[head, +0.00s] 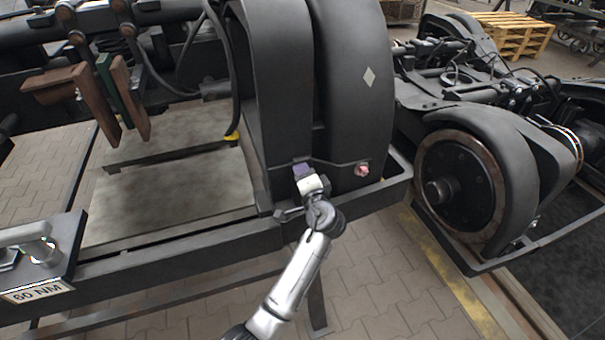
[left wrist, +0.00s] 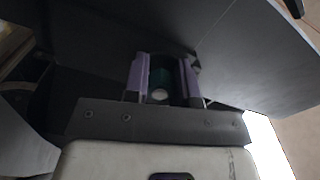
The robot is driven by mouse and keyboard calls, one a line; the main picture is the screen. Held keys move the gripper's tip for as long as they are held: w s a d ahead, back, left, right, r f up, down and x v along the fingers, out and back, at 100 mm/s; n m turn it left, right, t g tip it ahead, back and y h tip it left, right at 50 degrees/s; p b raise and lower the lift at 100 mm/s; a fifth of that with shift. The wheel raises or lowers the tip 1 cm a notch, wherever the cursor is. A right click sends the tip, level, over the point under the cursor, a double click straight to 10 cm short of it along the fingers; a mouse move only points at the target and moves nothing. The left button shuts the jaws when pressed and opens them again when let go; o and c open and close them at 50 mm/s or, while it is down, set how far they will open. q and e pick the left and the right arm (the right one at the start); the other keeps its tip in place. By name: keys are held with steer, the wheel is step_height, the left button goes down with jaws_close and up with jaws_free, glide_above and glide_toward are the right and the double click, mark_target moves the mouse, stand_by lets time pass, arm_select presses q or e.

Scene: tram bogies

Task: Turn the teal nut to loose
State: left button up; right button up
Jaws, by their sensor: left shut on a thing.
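The teal nut (left wrist: 160,77) shows dark green between the purple fingers of my left gripper (left wrist: 163,80) in the left wrist view, with a pale round end facing the camera. The fingers are shut on its two sides. In the head view my left gripper (head: 303,171) is at the lower front of the dark wheel cover, and its fingers and wrist hide the nut. A red nut (head: 362,170) sits on the same cover to the right, apart from the gripper. My right gripper is in neither view.
The dark wheel cover (head: 350,80) rises right behind the gripper. The frame's beam (head: 180,250) runs below and to the left. A second bogie with a rusty-rimmed wheel (head: 458,190) stands to the right. The paved floor (head: 385,270) in front is clear.

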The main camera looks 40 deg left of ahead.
arm_select(q)
steer(key=o, duration=0.9)
steer(key=p+v, duration=0.1)
steer(key=v, duration=0.5)
steer(key=shift+p+v, duration=0.3)
steer(key=shift+v, duration=0.5)
